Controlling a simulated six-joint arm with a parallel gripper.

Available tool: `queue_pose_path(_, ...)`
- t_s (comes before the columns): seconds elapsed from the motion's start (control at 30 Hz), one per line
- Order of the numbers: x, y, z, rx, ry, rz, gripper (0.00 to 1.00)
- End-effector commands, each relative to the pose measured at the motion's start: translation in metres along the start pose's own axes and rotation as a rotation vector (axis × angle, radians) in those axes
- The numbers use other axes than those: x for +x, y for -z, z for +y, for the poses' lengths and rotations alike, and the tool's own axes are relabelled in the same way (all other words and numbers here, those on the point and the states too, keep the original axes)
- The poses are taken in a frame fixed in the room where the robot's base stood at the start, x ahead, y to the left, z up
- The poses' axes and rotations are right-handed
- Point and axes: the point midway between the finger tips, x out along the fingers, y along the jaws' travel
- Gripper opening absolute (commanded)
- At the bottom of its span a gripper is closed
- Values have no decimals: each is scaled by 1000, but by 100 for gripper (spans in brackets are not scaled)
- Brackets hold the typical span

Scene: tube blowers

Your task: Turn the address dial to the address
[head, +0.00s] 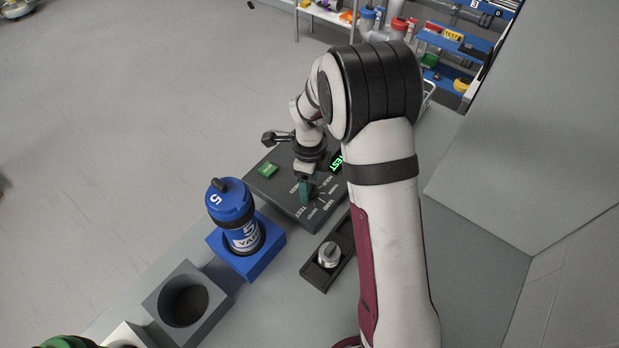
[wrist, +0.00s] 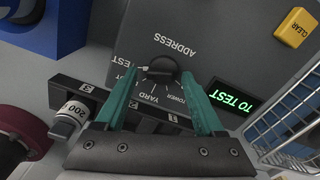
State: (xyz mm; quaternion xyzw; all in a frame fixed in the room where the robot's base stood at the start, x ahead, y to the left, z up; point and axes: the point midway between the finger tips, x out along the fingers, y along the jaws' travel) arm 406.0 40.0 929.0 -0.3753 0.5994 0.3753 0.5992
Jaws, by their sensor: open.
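The address dial (wrist: 162,66) is a dark round knob on a grey control panel (wrist: 215,35), under the word ADDRESS. Labels by it read TEST, YARD and TOWER. A green-lit display (wrist: 232,100) reads TO TEST; it also shows in the head view (head: 337,160). My gripper (wrist: 160,76) has two teal fingers, open, with one fingertip on each side of the dial in the wrist view. I cannot tell whether they touch it. In the head view my gripper (head: 307,190) points down at the panel (head: 265,190) and hides the dial.
A grey holder (head: 205,280) has an empty round hole. A yellow CLEAR button (wrist: 296,27) and a wire basket (wrist: 290,130) are nearby.

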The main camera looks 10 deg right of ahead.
Motion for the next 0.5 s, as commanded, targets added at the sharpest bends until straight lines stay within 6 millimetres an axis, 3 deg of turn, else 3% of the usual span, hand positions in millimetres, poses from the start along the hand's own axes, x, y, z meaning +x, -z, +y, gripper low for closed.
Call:
queue_pose_path(0.17,-22,0,-1,-1,4,-2,71)
queue_pose_path(0.5,-124,0,-1,1,5,-3,71)
